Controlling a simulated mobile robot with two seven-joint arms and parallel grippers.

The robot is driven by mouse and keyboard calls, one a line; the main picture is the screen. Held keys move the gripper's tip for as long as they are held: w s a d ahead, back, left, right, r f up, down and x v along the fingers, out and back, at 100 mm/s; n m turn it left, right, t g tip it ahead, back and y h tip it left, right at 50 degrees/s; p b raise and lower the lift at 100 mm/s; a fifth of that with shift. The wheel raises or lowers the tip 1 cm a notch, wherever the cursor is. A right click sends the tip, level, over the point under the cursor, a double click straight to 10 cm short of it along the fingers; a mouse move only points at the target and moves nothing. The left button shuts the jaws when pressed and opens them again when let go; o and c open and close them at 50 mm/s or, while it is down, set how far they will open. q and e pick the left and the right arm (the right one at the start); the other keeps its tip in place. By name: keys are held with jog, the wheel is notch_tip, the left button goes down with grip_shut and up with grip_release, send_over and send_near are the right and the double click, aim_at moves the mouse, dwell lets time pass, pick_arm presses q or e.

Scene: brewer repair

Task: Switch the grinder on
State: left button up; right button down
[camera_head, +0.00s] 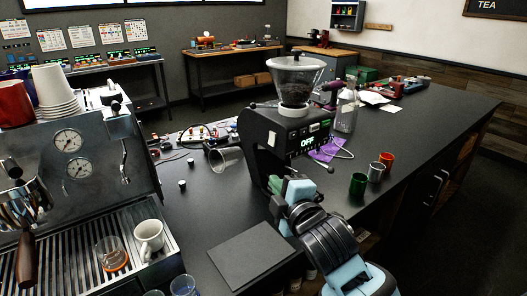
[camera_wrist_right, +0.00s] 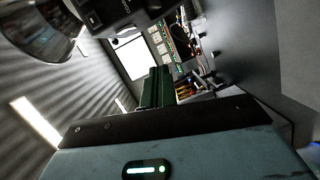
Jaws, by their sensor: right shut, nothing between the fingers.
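The black grinder (camera_head: 258,140) stands on the counter with a clear hopper (camera_head: 296,78) of dark beans on top. Its front display (camera_head: 308,142) reads OFF. A small white piece (camera_head: 271,138), possibly a switch, shows on its side. My right gripper (camera_head: 278,186), with green fingers, is shut and empty, low in front of the grinder; I cannot tell whether it touches the body. My left gripper is not in view.
An espresso machine (camera_head: 95,165) with cups stands at left. A tipped clear cup (camera_head: 226,158) lies left of the grinder, and a dark mat (camera_head: 250,256) lies in front.

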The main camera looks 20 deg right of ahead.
aim_at(272, 139)
jog(key=r, duration=0.2)
jog(key=r+n, duration=0.1)
jog(key=shift+w+a+t, duration=0.3)
jog(key=shift+t, duration=0.1)
jog(key=w+d, duration=0.2)
jog(key=w, duration=0.9)
jog(key=shift+w+d+f, duration=0.15)
jog(key=shift+d+f, duration=0.2)
jog(key=shift+f, duration=0.05)
